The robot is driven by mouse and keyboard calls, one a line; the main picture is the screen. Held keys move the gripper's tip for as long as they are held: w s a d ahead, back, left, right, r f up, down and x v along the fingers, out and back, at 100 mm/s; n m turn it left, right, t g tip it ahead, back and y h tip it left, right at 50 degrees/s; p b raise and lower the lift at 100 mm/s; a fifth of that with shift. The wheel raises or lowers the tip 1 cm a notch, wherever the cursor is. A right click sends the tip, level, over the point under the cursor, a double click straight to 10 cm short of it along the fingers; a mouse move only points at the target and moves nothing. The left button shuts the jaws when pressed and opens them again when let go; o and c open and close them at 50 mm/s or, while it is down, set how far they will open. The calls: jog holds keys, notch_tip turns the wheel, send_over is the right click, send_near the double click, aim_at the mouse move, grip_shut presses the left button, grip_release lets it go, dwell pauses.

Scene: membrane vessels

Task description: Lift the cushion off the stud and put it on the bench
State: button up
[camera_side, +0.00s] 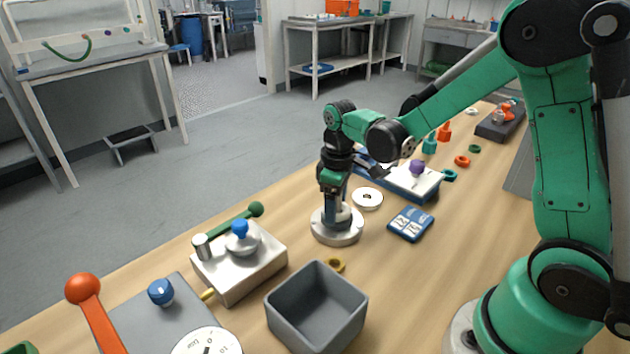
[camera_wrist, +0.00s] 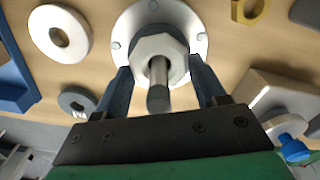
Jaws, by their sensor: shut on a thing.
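The cushion looks like a pale hexagonal piece (camera_wrist: 143,50) around a metal stud (camera_wrist: 158,88), which sticks up through it toward the wrist camera. Under it is a round pale flange (camera_wrist: 130,20) with small bolts; in the side view the flange (camera_side: 336,239) stands on the bench (camera_side: 420,290). My gripper (camera_wrist: 160,70) has one blue finger on each side of the hexagonal piece and is shut on it. In the side view my gripper (camera_side: 338,212) points down over the flange, and its fingers mostly hide cushion and stud. Whether the cushion is raised off the flange, I cannot tell.
A white ring (camera_side: 367,198) lies just behind the flange, and a blue panel (camera_side: 410,224) lies to the right. A grey open bin (camera_side: 316,310), a yellow ring (camera_side: 334,265) and a metal block with a blue knob (camera_side: 240,265) are nearer. Bare bench lies right of the bin.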

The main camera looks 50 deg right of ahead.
jog(key=shift+r, duration=0.1)
notch_tip(320, 180, up, 23)
send_over(263, 216)
notch_tip(263, 216, down, 8)
notch_tip(263, 216, down, 18)
jog(key=shift+f, duration=0.2)
dwell(1.4)
jog(key=shift+f, duration=0.1)
jog(key=o, duration=1.2)
jog(key=shift+o, duration=0.2)
